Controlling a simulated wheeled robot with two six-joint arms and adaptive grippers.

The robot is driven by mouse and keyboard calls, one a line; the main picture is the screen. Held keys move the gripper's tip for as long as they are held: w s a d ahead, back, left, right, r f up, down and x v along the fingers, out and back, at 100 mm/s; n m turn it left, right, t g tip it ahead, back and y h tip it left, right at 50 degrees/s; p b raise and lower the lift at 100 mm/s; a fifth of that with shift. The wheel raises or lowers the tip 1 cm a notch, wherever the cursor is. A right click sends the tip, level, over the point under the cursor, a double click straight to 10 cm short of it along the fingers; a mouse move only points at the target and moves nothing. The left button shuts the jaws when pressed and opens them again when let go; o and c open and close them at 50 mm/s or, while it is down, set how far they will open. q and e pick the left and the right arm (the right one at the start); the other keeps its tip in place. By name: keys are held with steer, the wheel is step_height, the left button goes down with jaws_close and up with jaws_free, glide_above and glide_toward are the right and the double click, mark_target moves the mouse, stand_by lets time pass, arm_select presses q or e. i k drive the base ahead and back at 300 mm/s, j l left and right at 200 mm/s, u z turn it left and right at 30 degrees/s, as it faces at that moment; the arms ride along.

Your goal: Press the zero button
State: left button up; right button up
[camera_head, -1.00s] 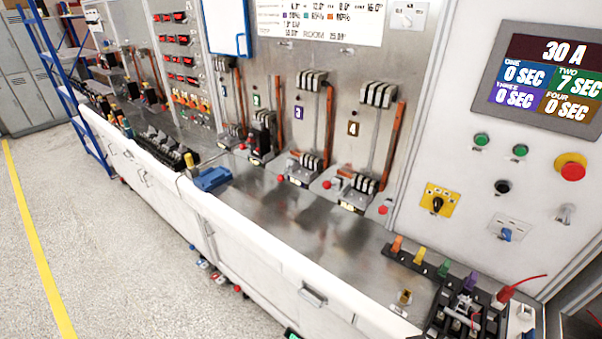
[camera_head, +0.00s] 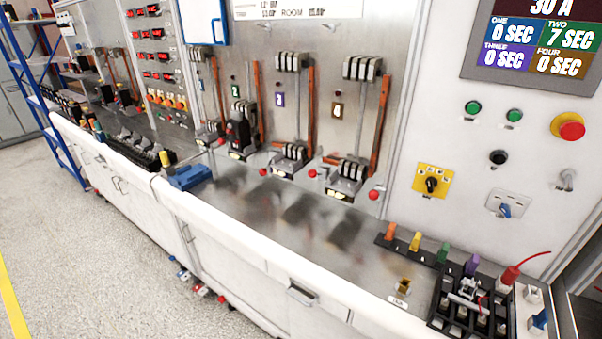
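The control panel on the right carries two green buttons, a left one (camera_head: 473,107) and a right one (camera_head: 514,115). A black button (camera_head: 498,157) sits below them, and a red mushroom button (camera_head: 570,126) on a yellow collar is to the right. The small labels are too blurred to read, so I cannot tell which is the zero button. The screen (camera_head: 535,40) above reads 30 A, with TWO at 7 SEC and ONE, THREE and FOUR at 0 SEC. Neither of my grippers is in view.
A yellow rotary switch (camera_head: 431,182) and a blue knob (camera_head: 505,210) are lower on the panel. Breaker stations line the back wall. A black terminal block (camera_head: 462,310) with a red plug (camera_head: 509,275) stands on the bench at right. Open floor (camera_head: 110,250) lies at front left.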

mark_target(514, 115)
steer(key=l+z, duration=0.1)
steer(key=z, duration=0.75)
steer(key=l+z, duration=0.15)
steer(key=z, duration=0.3)
steer(key=i+j, duration=0.05)
